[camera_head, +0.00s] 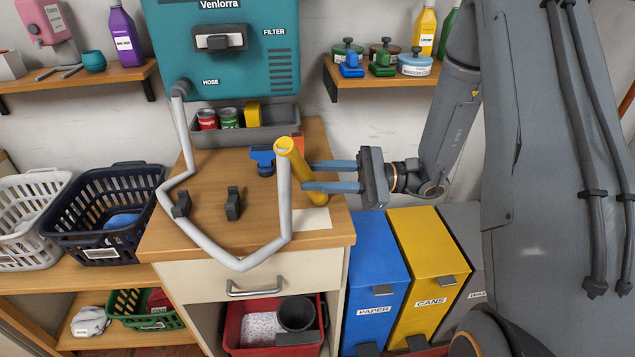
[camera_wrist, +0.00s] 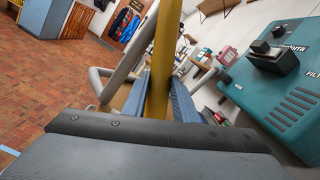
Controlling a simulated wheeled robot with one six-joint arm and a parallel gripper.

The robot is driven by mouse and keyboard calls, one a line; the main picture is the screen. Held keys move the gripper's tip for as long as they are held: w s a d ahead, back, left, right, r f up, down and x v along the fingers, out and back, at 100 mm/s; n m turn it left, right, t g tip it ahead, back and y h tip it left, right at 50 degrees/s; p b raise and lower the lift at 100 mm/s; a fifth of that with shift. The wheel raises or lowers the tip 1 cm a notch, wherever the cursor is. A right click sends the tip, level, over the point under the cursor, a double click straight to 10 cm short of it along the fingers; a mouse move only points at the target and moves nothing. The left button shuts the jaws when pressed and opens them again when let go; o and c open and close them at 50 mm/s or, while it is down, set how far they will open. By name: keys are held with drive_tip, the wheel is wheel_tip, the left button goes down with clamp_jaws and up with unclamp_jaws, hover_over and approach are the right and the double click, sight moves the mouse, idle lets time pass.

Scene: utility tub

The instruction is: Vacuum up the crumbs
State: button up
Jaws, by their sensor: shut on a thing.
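My gripper (camera_head: 307,176) is shut on the yellow vacuum wand (camera_head: 302,168), which it holds tilted above the right part of the wooden counter (camera_head: 215,205). The wand also shows between the blue fingers in the wrist view (camera_wrist: 164,60). A grey hose (camera_head: 284,205) runs from the wand's upper end, sags over the counter's front edge and rises to the teal vacuum unit (camera_head: 286,62) on the wall. The unit has a black and grey switch (camera_head: 220,38). A blue piece (camera_head: 262,158) lies on the counter left of the wand. I cannot make out crumbs.
Two black clips (camera_head: 233,204) stand on the counter. A white sheet (camera_head: 313,220) lies at its right. A grey bin with cans (camera_head: 285,125) stands at the back. Blue (camera_head: 375,262) and yellow (camera_head: 428,243) waste bins stand to the right; baskets (camera_head: 105,215) stand left.

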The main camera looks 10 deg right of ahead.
drive_tip(key=shift+w+a, duration=0.1)
drive_tip(key=shift+w, duration=0.35)
drive_tip(key=shift+a, duration=1.85)
drive_tip(key=shift+s+a, duration=0.1)
drive_tip(key=shift+s+p, duration=1.25)
drive_tip(key=shift+s, duration=3.3)
drive_tip(key=shift+s+a+r+p, duration=0.1)
drive_tip(key=shift+r+p, duration=2.15)
drive_tip(key=shift+r, duration=0.7)
